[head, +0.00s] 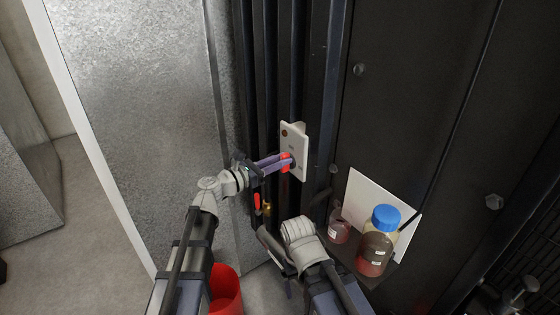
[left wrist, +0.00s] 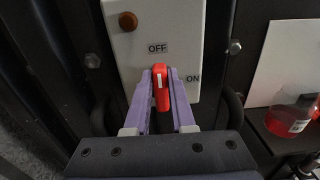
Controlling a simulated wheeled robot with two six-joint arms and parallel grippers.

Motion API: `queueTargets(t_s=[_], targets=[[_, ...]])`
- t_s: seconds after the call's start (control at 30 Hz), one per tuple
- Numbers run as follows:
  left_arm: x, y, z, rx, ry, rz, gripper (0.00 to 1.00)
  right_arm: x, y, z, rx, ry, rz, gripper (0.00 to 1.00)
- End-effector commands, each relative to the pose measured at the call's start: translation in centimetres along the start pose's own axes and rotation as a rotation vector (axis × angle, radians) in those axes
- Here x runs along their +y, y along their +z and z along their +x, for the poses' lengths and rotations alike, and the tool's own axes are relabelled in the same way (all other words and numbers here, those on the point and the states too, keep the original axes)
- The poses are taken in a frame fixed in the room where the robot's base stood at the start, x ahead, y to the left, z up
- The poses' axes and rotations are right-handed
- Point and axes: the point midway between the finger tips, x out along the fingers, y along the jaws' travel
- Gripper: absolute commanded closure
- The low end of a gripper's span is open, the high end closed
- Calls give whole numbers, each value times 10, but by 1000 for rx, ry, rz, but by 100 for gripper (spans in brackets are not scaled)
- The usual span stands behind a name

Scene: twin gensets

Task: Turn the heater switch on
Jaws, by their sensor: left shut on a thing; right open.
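The heater switch is a red knob (left wrist: 160,88) with a white mark on a pale switch plate (head: 294,150). In the left wrist view the plate (left wrist: 152,30) has an OFF label above the knob and an ON label to its right. The knob's marked end lies just below OFF. My left gripper (head: 284,161) is shut on the knob, with a purple finger on each side of it (left wrist: 161,90).
A red-handled valve (head: 257,204) sits below the plate. A blue-capped bottle (head: 377,248) and a small flask (head: 339,228) of red liquid stand at the right before a white sheet (head: 366,196). A red bucket (head: 227,290) is on the floor. Dark ribbed panels flank the plate.

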Motion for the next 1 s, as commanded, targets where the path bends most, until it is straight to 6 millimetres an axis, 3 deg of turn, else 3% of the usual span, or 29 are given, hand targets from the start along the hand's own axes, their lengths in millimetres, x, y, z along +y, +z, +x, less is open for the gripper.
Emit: queueTargets(t_s=[0.37, 1.0], targets=[[-4, -1, 0, 0, 0, 187, 100, 0, 0, 1, 0, 0, 0, 10], [-14, -7, 0, 1, -1, 793, 100, -1, 0, 6, 0, 0, 0, 10]])
